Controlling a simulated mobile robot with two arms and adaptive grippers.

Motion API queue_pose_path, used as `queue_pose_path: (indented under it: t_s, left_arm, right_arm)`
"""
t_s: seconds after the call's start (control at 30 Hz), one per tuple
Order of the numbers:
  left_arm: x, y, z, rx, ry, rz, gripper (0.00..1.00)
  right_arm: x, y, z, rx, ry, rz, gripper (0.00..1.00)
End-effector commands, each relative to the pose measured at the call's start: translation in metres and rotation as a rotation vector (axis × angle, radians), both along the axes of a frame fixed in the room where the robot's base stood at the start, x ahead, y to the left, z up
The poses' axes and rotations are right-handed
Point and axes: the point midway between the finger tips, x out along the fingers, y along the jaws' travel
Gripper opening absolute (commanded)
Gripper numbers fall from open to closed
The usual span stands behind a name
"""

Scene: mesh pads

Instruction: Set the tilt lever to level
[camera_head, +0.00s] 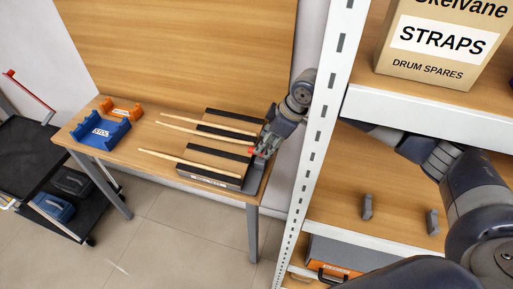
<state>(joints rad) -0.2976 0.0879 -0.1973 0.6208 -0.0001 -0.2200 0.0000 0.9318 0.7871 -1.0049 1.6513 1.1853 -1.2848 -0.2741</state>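A low grey unit (236,182) with black pads and pale wooden sticks lies across the right part of the wooden table. A small red tip (251,153), perhaps the tilt lever's end, shows at the unit's right side. The lever's angle is too small to read. My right gripper (261,148) is at that right side, close against the red tip. Its fingers are small and partly merge with the dark parts there, so I cannot tell whether they are open or touching the lever. My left gripper is not in view.
A white shelf upright (318,130) stands in front of my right arm. A STRAPS box (440,45) sits on the upper shelf. Blue (100,133) and orange (122,108) holders stand on the table's left. A dark cart (35,165) is at far left.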

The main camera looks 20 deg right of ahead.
Motion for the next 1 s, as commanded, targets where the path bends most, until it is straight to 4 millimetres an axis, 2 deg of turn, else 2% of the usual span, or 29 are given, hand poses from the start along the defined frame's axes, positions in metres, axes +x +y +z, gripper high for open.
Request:
queue_pose_path:
  t_s: [0.2, 0.4, 0.73, 0.77, 0.93, 1.0]
  left_arm:
    - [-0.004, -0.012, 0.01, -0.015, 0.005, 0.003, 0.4]
    - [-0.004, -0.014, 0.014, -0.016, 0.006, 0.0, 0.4]
    - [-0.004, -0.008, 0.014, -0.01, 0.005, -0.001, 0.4]
    - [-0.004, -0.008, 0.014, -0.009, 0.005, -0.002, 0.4]
    - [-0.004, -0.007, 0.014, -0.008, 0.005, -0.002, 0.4]
    - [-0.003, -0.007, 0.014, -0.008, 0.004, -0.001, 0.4]
  right_arm:
    - [0.008, 0.012, -0.032, 0.0, 0.002, 0.004, 0.46]
    - [0.015, 0.017, -0.052, 0.0, -0.002, 0.005, 0.46]
    - [0.016, 0.018, -0.057, -0.001, -0.003, 0.005, 0.46]
    - [0.016, 0.018, -0.057, -0.001, -0.003, 0.005, 0.41]
    - [0.016, 0.018, -0.057, -0.001, -0.003, 0.005, 0.03]
    - [0.015, 0.019, -0.057, -0.001, -0.002, 0.006, 0.0]
